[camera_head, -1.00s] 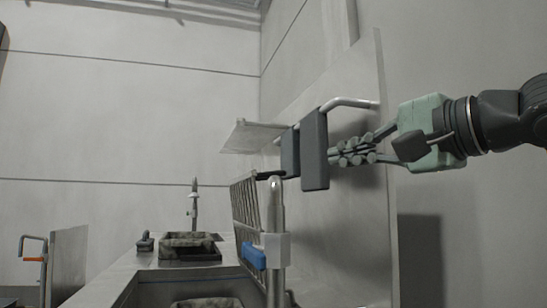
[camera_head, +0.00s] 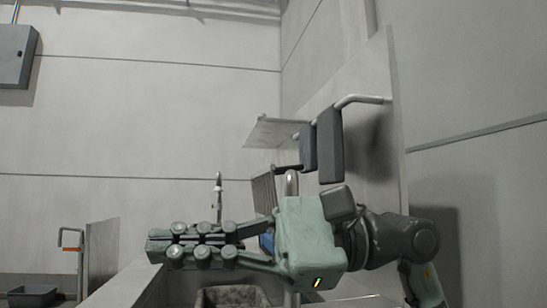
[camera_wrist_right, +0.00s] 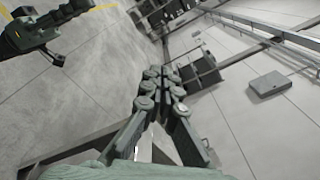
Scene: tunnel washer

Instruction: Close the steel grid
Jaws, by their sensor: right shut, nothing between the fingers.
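The steel grid (camera_head: 264,192) stands up on edge, tilted, at the right side of the sink in the head view. Its lower part is hidden behind my right gripper (camera_head: 156,247). That gripper stretches across the front of the sink, pointing left, with its fingers together and empty. It is nearer to the camera than the grid; I see no contact between them. In the right wrist view the shut fingers (camera_wrist_right: 157,75) point away over floor and wall.
The sink basin (camera_head: 232,296) lies under my right gripper, with a tap (camera_head: 219,190) behind. A grey box (camera_head: 17,56) is on the wall.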

